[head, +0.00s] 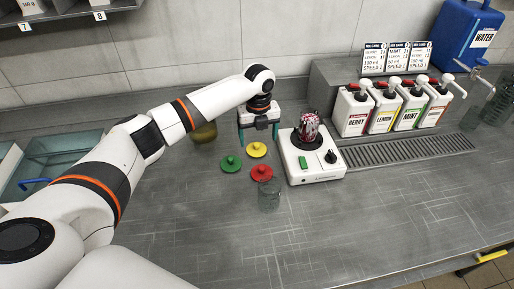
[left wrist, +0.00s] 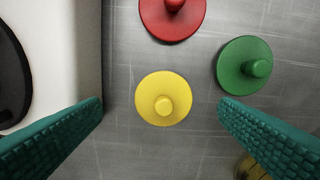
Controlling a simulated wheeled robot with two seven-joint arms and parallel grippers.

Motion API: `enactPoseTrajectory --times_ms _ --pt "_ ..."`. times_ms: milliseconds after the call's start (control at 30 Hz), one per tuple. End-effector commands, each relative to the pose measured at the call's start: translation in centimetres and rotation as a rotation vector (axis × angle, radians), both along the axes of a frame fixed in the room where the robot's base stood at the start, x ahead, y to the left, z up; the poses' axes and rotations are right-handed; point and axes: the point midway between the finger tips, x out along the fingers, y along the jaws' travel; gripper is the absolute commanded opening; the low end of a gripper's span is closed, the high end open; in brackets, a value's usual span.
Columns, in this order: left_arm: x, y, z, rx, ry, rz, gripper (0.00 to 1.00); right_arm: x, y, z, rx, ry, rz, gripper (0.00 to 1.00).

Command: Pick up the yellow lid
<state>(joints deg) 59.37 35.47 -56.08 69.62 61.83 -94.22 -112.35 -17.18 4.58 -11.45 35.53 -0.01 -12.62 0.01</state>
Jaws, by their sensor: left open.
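The yellow lid (head: 256,150) is a round disc with a small knob, lying flat on the steel counter. It also shows in the left wrist view (left wrist: 163,99), between and ahead of the two teal fingers. My left gripper (head: 259,137) is open and empty, pointing down above the counter by the yellow lid. In the left wrist view its fingers (left wrist: 163,120) stand wide apart with the lid between them in the picture. They do not visibly touch it. My right gripper is in neither view.
A green lid (head: 231,164) and a red lid (head: 262,173) lie close by. The white mixer base (head: 317,172) with a patterned jar stands to the right. A clear glass (head: 269,195) stands in front, and a dark yellowish round vessel (head: 204,132) is behind left.

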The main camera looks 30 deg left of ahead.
Motion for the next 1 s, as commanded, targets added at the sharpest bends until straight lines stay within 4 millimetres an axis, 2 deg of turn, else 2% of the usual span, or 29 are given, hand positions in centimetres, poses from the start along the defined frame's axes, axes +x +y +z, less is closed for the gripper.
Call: enactPoseTrajectory --times_ms 267,567,833,867,1000 --pt "-0.1 0.4 -3.9 0.002 0.005 0.001 0.83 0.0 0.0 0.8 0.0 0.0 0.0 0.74" --pt "-0.1 0.3 -4.4 0.001 0.001 0.0 0.83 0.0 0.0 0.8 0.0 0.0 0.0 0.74" --pt "-0.1 0.3 -4.4 0.001 0.002 0.0 0.39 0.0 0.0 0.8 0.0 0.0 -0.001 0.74" --pt "-0.1 0.3 -4.4 0.001 0.002 0.0 0.36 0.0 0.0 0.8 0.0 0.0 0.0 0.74" --pt "-0.1 0.3 -4.4 0.001 0.002 0.0 0.36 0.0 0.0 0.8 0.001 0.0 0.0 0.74"
